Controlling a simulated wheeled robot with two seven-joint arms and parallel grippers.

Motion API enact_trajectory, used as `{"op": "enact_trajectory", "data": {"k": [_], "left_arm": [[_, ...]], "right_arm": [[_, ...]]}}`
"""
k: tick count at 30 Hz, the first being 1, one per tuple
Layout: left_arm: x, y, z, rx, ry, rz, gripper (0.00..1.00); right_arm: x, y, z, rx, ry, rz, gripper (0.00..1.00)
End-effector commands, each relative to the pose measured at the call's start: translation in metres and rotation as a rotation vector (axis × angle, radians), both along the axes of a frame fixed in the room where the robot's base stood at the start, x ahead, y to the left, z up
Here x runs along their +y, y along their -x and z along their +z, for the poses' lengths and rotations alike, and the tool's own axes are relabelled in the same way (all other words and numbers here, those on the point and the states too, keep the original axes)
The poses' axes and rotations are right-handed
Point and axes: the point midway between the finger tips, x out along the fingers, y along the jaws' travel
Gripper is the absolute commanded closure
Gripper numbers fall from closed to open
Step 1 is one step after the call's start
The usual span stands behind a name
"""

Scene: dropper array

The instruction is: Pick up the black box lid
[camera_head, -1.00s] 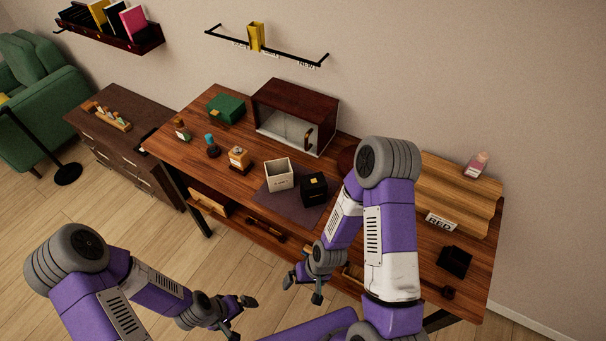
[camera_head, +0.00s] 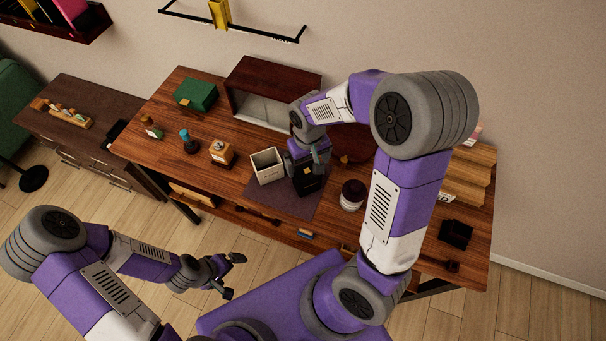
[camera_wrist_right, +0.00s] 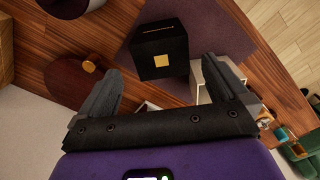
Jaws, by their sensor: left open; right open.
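The black box (camera_head: 308,185) with a small gold label stands on a dark mat (camera_head: 262,200) on the wooden table. It also shows in the right wrist view (camera_wrist_right: 162,52), its dark top facing the camera. I cannot make out a seam between lid and box. My right gripper (camera_head: 308,160) is open above the box and partly hides it in the head view. In the wrist view, the right gripper (camera_wrist_right: 159,72) has its fingers to either side of the box, with nothing held. My left gripper (camera_head: 229,276) is open and empty, low in front of the table.
A white open box (camera_head: 267,166) stands close to the black box's left. A brown cabinet (camera_head: 266,83) is behind.

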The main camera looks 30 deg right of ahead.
Motion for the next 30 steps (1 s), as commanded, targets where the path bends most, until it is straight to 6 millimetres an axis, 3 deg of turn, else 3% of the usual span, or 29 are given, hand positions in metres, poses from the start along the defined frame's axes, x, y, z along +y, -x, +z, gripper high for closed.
{"op": "enact_trajectory", "data": {"k": [15, 24, 30], "left_arm": [[0.000, -0.001, -0.013, -0.001, 0.000, -0.001, 0.00], [0.000, 0.000, -0.013, -0.001, 0.000, -0.001, 0.00], [0.000, 0.000, -0.013, -0.001, 0.000, -0.001, 0.00]], "right_arm": [[0.002, 0.000, -0.067, 0.003, 0.001, 0.002, 0.00], [0.002, 0.000, -0.070, -0.001, 0.000, 0.001, 0.00], [0.002, 0.000, -0.070, -0.001, 0.000, 0.001, 0.31]]}}
